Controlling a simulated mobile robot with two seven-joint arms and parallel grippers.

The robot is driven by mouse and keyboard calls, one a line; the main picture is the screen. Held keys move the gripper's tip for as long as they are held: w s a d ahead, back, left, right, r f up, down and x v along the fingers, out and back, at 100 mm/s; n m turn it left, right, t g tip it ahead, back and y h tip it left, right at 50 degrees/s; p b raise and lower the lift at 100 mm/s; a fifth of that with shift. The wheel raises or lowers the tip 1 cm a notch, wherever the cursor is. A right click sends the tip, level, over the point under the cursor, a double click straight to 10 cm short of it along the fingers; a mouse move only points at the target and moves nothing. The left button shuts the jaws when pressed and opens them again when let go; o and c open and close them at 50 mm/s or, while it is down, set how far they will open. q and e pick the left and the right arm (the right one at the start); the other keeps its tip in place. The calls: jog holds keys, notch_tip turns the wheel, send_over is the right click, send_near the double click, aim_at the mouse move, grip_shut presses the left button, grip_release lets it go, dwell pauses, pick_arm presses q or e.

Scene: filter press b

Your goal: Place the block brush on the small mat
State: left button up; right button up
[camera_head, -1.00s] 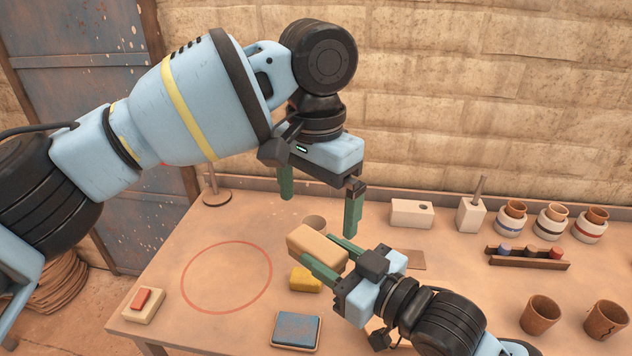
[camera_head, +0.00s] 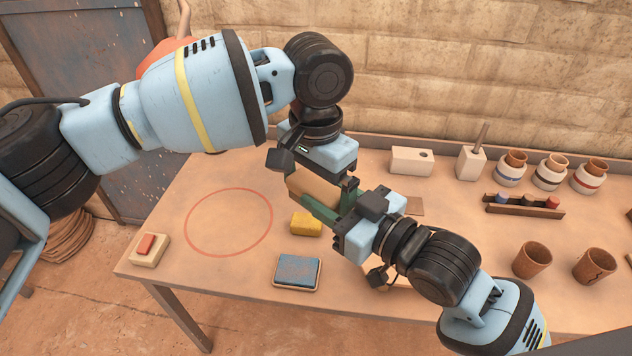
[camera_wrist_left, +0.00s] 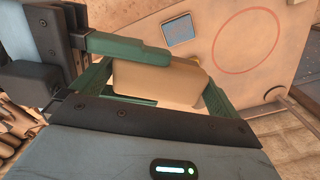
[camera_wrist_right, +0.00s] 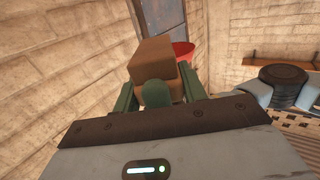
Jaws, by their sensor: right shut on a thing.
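A tan block (camera_head: 313,190), which looks like the block brush, is held in my right gripper (camera_head: 328,210) above the table. It also shows in the left wrist view (camera_wrist_left: 160,82) and the right wrist view (camera_wrist_right: 158,62); I cannot make out bristles. My left gripper (camera_wrist_left: 155,95) is open, its fingers reaching down on either side of the block, the far one very close to its end. One left finger crosses in front of the block in the right wrist view. A flat brown patch (camera_head: 415,206), possibly the small mat, lies behind the right wrist, partly hidden.
A yellow sponge (camera_head: 306,224), a blue pad in a tray (camera_head: 297,271) and a red-topped block (camera_head: 149,248) lie at the table's front. The red circle (camera_head: 229,222) is empty. Pots, cups and a rack (camera_head: 524,205) stand at right.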

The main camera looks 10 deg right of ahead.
pick_arm(q)
jog(key=c, duration=0.5)
jog(key=shift+c, duration=1.4)
pick_arm(e)
jog(key=o, duration=1.2)
